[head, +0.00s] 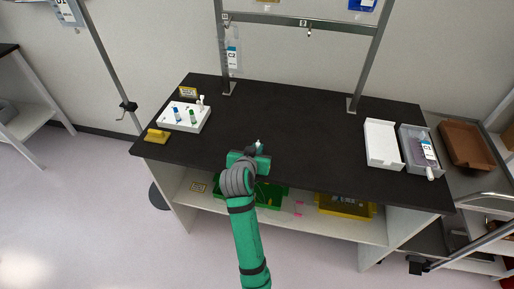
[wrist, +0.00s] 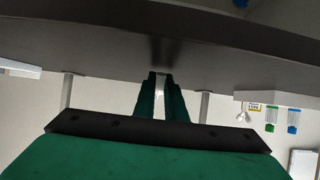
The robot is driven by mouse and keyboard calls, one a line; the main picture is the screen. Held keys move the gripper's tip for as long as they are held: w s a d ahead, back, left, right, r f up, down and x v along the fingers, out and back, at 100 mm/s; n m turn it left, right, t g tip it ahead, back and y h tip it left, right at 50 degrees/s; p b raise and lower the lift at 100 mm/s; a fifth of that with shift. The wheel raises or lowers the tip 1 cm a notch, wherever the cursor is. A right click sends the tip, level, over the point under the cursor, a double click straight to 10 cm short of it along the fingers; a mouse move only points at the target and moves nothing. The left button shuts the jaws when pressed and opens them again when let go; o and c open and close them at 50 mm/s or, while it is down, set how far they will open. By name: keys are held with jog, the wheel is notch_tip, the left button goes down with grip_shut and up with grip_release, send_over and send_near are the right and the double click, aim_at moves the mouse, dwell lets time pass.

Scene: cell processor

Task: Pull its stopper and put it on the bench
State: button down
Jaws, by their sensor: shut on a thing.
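My gripper (head: 258,146) is low over the front middle of the black bench (head: 300,130). In the wrist view its green fingers (wrist: 160,90) are shut on a small pale piece, apparently the stopper (wrist: 160,82), mostly hidden between them. Whether this piece touches the bench top is unclear. The white rack (head: 184,117) stands at the bench's left end, apart from my gripper. It holds a blue tube (head: 177,115), a green tube (head: 193,115) and a small white vessel (head: 200,102). This vessel also shows in the wrist view (wrist: 243,117), upside down in the picture.
A yellow block (head: 156,135) lies at the bench's left front corner. A white tray (head: 382,144) and a grey bin (head: 419,147) stand at the right. A metal frame (head: 300,22) rises at the back. The bench's middle is clear.

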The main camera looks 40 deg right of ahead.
jog(key=c, duration=1.7)
grip_release()
jog(key=shift+a+r, duration=0.1)
jog(key=v, duration=1)
jog(key=shift+s+a, duration=0.25)
jog(key=s+a+f+n+t+y, duration=0.2)
jog(key=s+a+f+n, duration=0.15)
jog(key=a+f, duration=0.5)
jog(key=s+a+f+n+t+y, duration=0.3)
jog(key=s+a+f, duration=0.25)
jog(key=a, duration=0.65)
jog(key=s+a+r+n+y, duration=0.1)
jog(key=s+a, duration=0.2)
jog(key=s, duration=0.4)
jog(key=s+a+r+n+t+y, duration=0.1)
jog(key=s+a, duration=0.2)
jog(key=s, duration=0.4)
jog(key=s+a+r+n+t+y, duration=0.1)
jog(key=s+a+y, duration=0.1)
jog(key=s, duration=0.6)
jog(key=shift+a, duration=0.45)
